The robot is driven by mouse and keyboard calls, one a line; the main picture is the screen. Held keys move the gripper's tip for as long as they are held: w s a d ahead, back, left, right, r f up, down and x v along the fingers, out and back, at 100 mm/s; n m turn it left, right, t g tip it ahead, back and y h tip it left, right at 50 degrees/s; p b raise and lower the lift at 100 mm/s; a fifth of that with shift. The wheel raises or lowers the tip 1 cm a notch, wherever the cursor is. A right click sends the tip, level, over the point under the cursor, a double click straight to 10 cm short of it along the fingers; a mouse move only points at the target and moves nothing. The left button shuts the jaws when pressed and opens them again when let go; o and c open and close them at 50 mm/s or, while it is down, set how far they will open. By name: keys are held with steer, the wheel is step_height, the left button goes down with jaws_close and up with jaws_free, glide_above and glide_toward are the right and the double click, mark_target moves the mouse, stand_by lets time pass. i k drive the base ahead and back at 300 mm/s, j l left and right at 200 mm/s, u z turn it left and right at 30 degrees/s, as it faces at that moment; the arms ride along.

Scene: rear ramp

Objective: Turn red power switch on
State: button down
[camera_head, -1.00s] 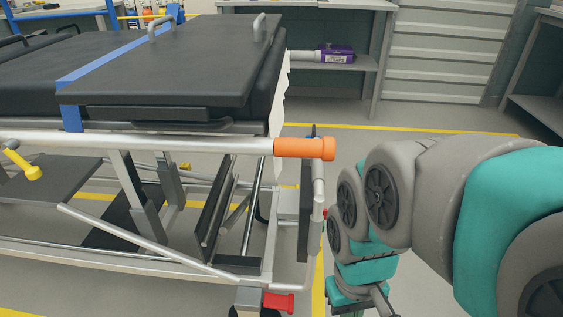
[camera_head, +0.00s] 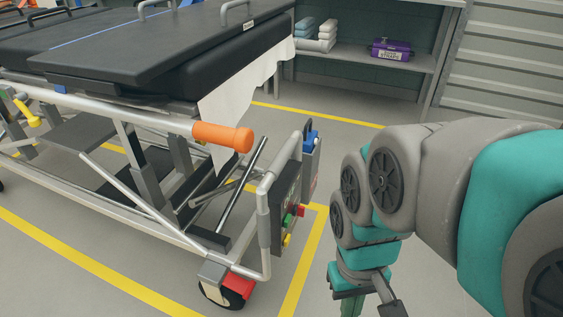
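A dark control panel (camera_head: 282,205) stands at the near end of the stretcher, seen at a steep angle. A small red part (camera_head: 300,211) sticks out of it, above a green one (camera_head: 288,219) and a yellow one (camera_head: 287,240). The red part looks like the power switch, but I cannot tell its setting. My gripper (camera_head: 368,309) is low in the picture, to the right of the panel and apart from it. Its fingertips are cut off by the bottom edge, so its opening is hidden.
The stretcher (camera_head: 180,60) fills the left side, with an orange handle end (camera_head: 222,136) jutting out. A red pedal (camera_head: 240,284) sits by its wheel. A purple box (camera_head: 391,49) and folded towels (camera_head: 316,36) lie on a back shelf. Floor between panel and arm is clear.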

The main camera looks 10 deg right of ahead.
mark_target(299, 210)
steer(key=k+l+z, duration=0.1)
steer(key=l, duration=0.45)
steer(key=k+l, duration=0.1)
steer(key=l, duration=0.45)
steer(key=l+z, duration=0.15)
steer(key=l, duration=0.4)
steer(key=k, duration=0.05)
